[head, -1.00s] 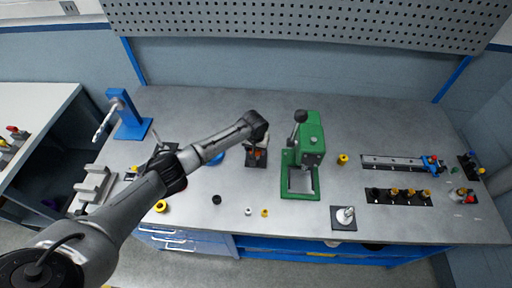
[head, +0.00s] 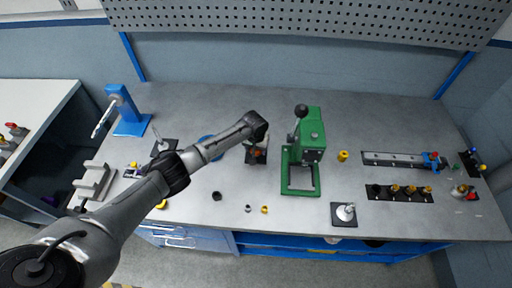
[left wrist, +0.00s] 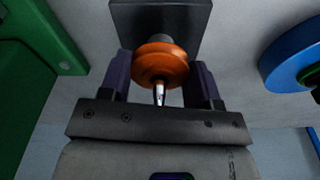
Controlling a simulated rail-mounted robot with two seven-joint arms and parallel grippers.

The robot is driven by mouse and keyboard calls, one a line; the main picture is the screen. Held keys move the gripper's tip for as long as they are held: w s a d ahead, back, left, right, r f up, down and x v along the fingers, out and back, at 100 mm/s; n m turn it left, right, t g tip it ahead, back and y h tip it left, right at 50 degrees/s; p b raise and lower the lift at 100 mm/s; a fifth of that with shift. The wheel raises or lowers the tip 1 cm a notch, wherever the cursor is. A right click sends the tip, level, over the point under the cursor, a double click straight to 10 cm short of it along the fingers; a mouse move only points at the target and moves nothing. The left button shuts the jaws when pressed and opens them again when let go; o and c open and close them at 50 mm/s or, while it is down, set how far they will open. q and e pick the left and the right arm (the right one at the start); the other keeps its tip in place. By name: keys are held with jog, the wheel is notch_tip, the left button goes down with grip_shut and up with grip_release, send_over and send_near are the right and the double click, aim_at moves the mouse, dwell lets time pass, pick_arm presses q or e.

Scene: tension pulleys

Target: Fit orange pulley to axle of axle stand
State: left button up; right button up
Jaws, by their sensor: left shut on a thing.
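The orange pulley (left wrist: 161,66) sits between the two fingers of my left gripper (left wrist: 160,82) in the left wrist view; the fingers are shut on it. A silver axle tip (left wrist: 159,94) sticks out of its middle toward the camera, so the pulley is around the axle. The dark square base (left wrist: 190,22) of the axle stand lies behind it. How far down the axle the pulley sits, I cannot tell. In the head view my left gripper (head: 256,150) is over the stand, left of the green press, and mostly hides it. My right gripper is not in view.
The green press (head: 311,150) stands close on the right of my left gripper. A blue ring-shaped part (head: 207,141) lies to the left, partly behind my arm. Small loose parts (head: 217,196) lie in front. A silver-post stand (head: 345,212) is at the front right.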

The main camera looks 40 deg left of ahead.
pick_arm(q)
jog(key=shift+f, duration=0.25)
jog(key=shift+f, duration=0.25)
jog(key=shift+f, duration=0.1)
dwell(0.4)
jog(key=o, duration=1)
jog(key=shift+o, duration=0.2)
notch_tip(320, 180, up, 14)
jog(key=s+p, duration=0.1)
jog(key=shift+s+d, duration=0.25)
jog(key=shift+d, duration=0.1)
